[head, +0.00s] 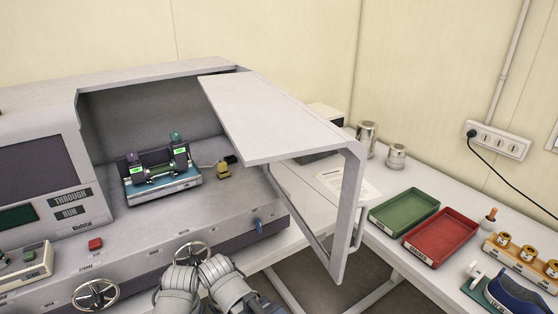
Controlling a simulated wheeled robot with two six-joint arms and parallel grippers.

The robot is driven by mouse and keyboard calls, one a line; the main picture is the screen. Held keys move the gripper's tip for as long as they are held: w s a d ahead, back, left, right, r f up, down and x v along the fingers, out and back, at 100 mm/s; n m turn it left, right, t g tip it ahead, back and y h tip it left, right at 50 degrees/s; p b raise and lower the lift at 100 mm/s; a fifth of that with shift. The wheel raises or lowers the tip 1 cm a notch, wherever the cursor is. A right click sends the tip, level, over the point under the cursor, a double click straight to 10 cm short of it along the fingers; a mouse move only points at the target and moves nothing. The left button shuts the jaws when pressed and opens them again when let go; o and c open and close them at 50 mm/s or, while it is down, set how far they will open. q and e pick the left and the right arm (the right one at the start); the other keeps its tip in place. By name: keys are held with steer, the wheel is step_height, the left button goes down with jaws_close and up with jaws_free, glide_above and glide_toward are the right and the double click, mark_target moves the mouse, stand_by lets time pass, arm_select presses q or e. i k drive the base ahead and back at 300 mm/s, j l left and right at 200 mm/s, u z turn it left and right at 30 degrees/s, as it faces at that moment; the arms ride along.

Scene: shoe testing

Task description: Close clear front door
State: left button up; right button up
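The clear front door (347,215) stands open at the right of the machine (130,240). It has a pale frame with a broad flat top panel, and a vertical handle bar shows on its outer post. The clear pane is hard to make out. The machine's chamber is uncovered at the front. My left gripper (183,272) and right gripper (217,268) are close together at the bottom centre, in front of the machine and left of the door. Neither appears to touch the door. Their fingers are too hard to make out to judge their opening.
Inside the chamber is a blue-based fixture (163,185) with green lights. Handwheels (96,294) and a red button (95,244) are on the machine's front. The right table holds a green tray (404,212), a red tray (441,237) and metal canisters (367,136).

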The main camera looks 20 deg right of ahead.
mark_target(265, 124)
steer(key=l+u, duration=0.1)
steer(key=u, duration=0.3)
steer(key=l+u, duration=0.1)
steer(key=u, duration=0.25)
steer(key=k+u, duration=0.1)
steer(key=u, duration=0.3)
steer(key=k+l+u, duration=0.1)
steer(key=u, duration=0.3)
steer(key=k+l+u, duration=0.1)
steer(key=u, duration=0.25)
steer(key=k+u, duration=0.25)
steer(key=u, duration=0.15)
steer(key=k+l, duration=0.2)
steer(key=k, duration=0.4)
steer(key=k+z, duration=0.1)
steer(key=z, duration=0.4)
steer(key=l+z, duration=0.1)
steer(key=z, duration=0.35)
steer(key=k+l+z, duration=0.1)
steer(key=z, duration=0.4)
steer(key=k+l+z, duration=0.1)
steer(key=z, duration=0.35)
